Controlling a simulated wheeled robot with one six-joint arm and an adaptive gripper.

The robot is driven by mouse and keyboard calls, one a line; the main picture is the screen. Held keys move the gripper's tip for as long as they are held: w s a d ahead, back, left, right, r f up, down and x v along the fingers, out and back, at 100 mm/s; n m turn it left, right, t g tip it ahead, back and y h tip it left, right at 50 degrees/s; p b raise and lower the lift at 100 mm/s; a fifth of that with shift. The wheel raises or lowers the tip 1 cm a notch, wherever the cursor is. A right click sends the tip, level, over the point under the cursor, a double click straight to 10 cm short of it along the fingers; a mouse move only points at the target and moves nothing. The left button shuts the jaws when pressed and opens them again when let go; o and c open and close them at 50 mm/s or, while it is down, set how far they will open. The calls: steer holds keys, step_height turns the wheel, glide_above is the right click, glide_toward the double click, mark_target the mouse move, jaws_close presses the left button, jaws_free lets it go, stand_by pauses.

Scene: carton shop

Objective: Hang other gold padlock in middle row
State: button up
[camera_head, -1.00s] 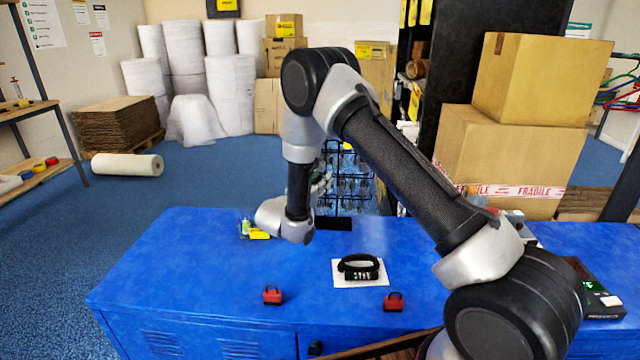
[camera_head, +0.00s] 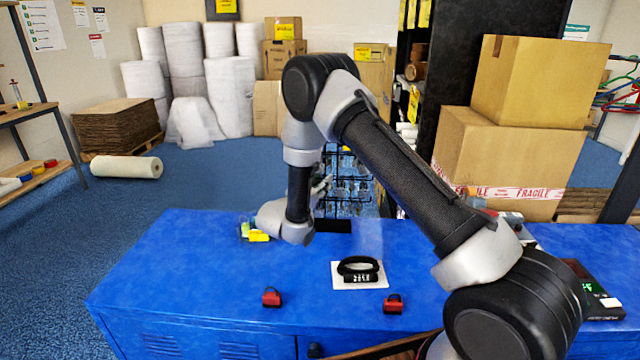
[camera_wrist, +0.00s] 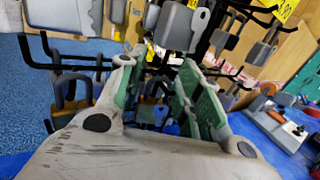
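A black wire rack (camera_head: 345,190) stands behind the blue cabinet, partly hidden by my arm. In the wrist view, grey and gold-brown padlocks hang from its black hooks, several of them close around my gripper (camera_wrist: 160,95). The green-padded fingers stand apart among the hooks. A small gold-brown and grey shape (camera_wrist: 152,112) shows in the gap between them. I cannot tell which row it is in, or whether it touches a finger. In the head view the gripper is mostly hidden behind my wrist. No gold padlock can be made out on the cabinet top.
Cartons (camera_head: 510,150) stand at right. Hooks crowd both sides of my gripper.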

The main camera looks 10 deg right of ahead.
steer(key=shift+o, duration=1.3)
